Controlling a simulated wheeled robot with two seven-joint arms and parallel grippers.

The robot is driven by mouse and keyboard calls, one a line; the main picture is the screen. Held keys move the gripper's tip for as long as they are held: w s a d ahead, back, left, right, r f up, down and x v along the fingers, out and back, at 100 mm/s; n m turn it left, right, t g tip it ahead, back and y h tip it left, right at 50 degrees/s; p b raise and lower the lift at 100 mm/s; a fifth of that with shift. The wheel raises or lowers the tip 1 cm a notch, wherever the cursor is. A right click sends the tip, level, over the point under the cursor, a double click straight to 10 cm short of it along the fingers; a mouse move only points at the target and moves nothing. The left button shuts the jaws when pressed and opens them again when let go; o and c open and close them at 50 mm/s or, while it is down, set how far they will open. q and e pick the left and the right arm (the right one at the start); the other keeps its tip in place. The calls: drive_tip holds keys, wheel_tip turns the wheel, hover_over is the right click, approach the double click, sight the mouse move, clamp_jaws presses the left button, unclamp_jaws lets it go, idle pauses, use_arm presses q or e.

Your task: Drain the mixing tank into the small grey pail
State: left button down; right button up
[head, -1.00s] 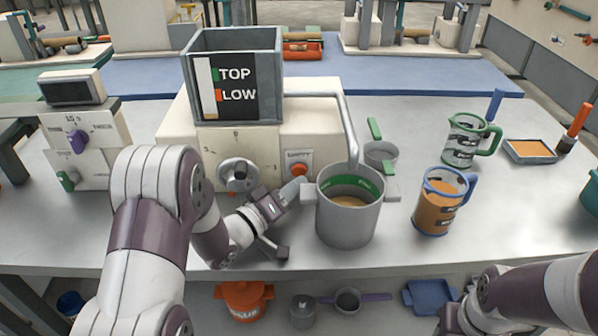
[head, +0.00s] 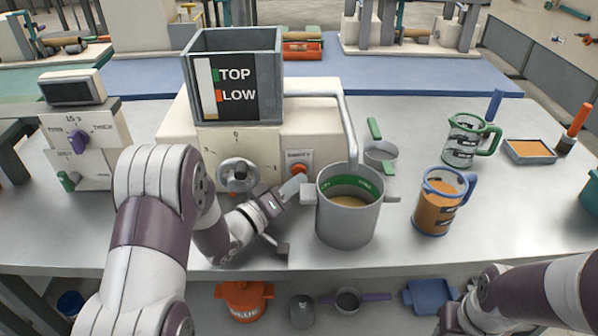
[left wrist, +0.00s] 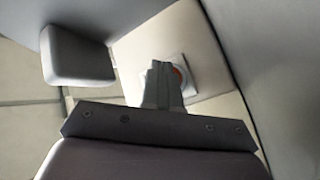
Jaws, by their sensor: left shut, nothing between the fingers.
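The grey mixing tank (head: 187,80), marked TOP and LOW, sits on the cream machine; its contents are not visible. A grey two-handled pail (head: 345,225) with a green inner band stands under the machine's bent spout pipe (head: 348,125). It holds some tan liquid. An orange-red button (head: 299,168) is on the machine's front, left of the pipe. My left gripper (head: 296,185) is shut and empty, just below the button and left of the pail. In the left wrist view its fingers (left wrist: 163,85) partly cover the button. My right gripper (head: 455,322) is partly visible at the bottom right.
A crank wheel (head: 237,176) is on the machine's front. A blue-handled jug (head: 436,208) of orange-brown liquid stands right of the pail. Behind are a small grey cup (head: 381,153) and a green-handled jug (head: 463,150). The table's right front is clear.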

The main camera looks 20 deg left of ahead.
use_arm(q)
drive_tip(key=shift+w+a, duration=0.1)
drive_tip(key=shift+w, duration=0.35)
idle(1.2)
drive_tip(key=shift+s, duration=0.1)
idle(3.3)
drive_tip(key=shift+s+d+p, duration=0.2)
drive_tip(key=shift+s+p, duration=0.1)
drive_tip(key=shift+s, duration=0.4)
drive_tip(key=shift+s+d+p, duration=0.25)
drive_tip(key=shift+s+d, duration=0.05)
drive_tip(key=shift+s, duration=0.6)
drive_tip(key=shift+s+d+p, duration=0.2)
drive_tip(key=shift+s+d, duration=0.05)
drive_tip(key=shift+s, duration=0.65)
drive_tip(key=shift+s+d, duration=0.2)
drive_tip(key=shift+s, duration=0.45)
